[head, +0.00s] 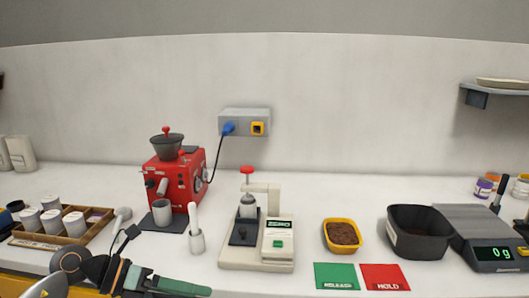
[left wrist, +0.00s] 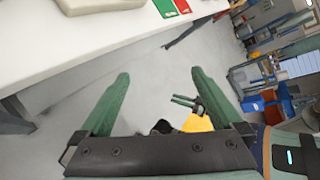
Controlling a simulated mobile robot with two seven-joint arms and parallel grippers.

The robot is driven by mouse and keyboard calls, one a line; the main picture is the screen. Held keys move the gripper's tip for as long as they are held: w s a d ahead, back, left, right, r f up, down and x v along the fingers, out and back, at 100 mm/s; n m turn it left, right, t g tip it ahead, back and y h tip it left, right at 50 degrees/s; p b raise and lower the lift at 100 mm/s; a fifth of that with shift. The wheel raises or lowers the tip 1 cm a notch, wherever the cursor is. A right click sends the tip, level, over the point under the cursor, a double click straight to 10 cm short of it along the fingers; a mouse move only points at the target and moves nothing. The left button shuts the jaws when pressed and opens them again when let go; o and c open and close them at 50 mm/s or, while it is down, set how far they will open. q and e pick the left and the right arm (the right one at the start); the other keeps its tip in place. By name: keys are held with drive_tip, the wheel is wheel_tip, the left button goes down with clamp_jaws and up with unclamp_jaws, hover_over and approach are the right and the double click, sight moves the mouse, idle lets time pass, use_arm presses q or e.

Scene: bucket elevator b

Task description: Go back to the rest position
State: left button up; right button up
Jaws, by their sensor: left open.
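My left gripper (head: 190,287) is at the bottom left of the head view, low in front of the counter's front edge. In the left wrist view its two green fingers (left wrist: 160,75) stand wide apart with nothing between them, over grey floor. My right gripper does not show in the head view. A small green two-pronged part (left wrist: 187,103) beyond my left fingers may be it, but it is too small to be sure.
The white counter (head: 310,200) holds a red grinder (head: 178,180), a press (head: 258,240), a yellow bowl (head: 342,236), a black bin (head: 420,232), a scale (head: 490,240) and a wooden cup tray (head: 75,235). Green (head: 336,276) and red (head: 384,277) pads lie in front.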

use_arm(q)
drive_tip(key=s+d+r+n+t+h+p, duration=0.2)
drive_tip(key=d+n+t+h, duration=0.35)
drive_tip(key=n, duration=0.35)
drive_tip(key=s+a+f+n+t+y+p, duration=0.1)
drive_tip(key=a+f+n+t+y, duration=0.4)
drive_tip(key=n, duration=0.6)
drive_tip(key=s+a+f+n+t+y+p, duration=0.1)
drive_tip(key=s+f+n+t+y, duration=0.15)
drive_tip(key=f+n+y, duration=0.6)
drive_tip(key=s+a+f+n+g+y+p, duration=0.1)
drive_tip(key=s+f+n+g, duration=0.5)
drive_tip(key=s+f+n, duration=0.4)
drive_tip(key=s+f, duration=0.3)
drive_tip(key=shift+s+a+y, duration=0.25)
drive_tip(key=shift+s+y, duration=0.05)
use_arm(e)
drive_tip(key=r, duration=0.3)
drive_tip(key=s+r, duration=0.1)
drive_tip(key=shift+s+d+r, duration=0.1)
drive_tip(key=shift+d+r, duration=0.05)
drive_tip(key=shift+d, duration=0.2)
use_arm(q)
drive_tip(key=shift+f, duration=0.1)
